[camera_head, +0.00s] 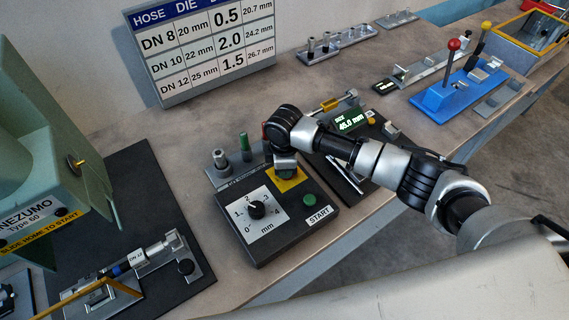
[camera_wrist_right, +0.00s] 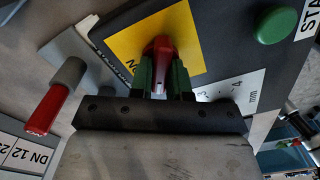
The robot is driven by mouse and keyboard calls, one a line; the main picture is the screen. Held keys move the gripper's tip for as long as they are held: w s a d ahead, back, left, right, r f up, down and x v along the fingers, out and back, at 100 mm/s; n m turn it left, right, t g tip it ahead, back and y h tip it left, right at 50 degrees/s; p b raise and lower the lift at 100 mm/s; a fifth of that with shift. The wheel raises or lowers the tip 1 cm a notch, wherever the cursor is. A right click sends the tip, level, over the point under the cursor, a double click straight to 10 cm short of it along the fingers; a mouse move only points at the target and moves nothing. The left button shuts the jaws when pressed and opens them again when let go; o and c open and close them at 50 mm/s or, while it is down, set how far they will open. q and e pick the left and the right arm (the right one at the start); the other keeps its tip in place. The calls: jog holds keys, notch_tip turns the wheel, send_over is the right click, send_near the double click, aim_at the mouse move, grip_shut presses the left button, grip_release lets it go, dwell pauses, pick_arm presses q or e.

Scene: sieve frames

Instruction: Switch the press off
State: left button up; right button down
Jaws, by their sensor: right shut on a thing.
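The press (camera_head: 40,150) is a green machine at the left, cut off by the picture edge. Its dark control box (camera_head: 270,240) stands in the middle of the bench, with a black dial (camera_head: 256,209), a green START button (camera_head: 309,200) and a yellow plate (camera_head: 294,182). In the wrist view a red switch handle (camera_wrist_right: 158,48) sits on the yellow plate (camera_wrist_right: 125,42). My right gripper (camera_head: 285,172) is over the plate, and its green fingers (camera_wrist_right: 160,72) are shut on the red handle. The handle is hidden in the head view. My left gripper is not in view.
A rack with grey and green posts (camera_head: 245,142) stands just behind the box. A gauge with a lit display (camera_head: 352,121) is to its right. A blue base with a red-knobbed lever (camera_head: 452,46) stands farther right. A hose piece (camera_head: 130,262) lies front left.

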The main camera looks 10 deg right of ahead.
jog(key=n, duration=0.5)
jog(key=shift+r+n+p, duration=0.1)
jog(key=shift+n+p, duration=0.2)
jog(key=shift+n, duration=0.1)
jog(key=shift+s, duration=0.1)
dwell(0.3)
jog(key=c, duration=1.1)
grip_release()
notch_tip(320, 180, up, 10)
jog(key=shift+f+b, duration=0.25)
jog(key=shift+b, duration=1)
jog(key=shift+r, duration=0.65)
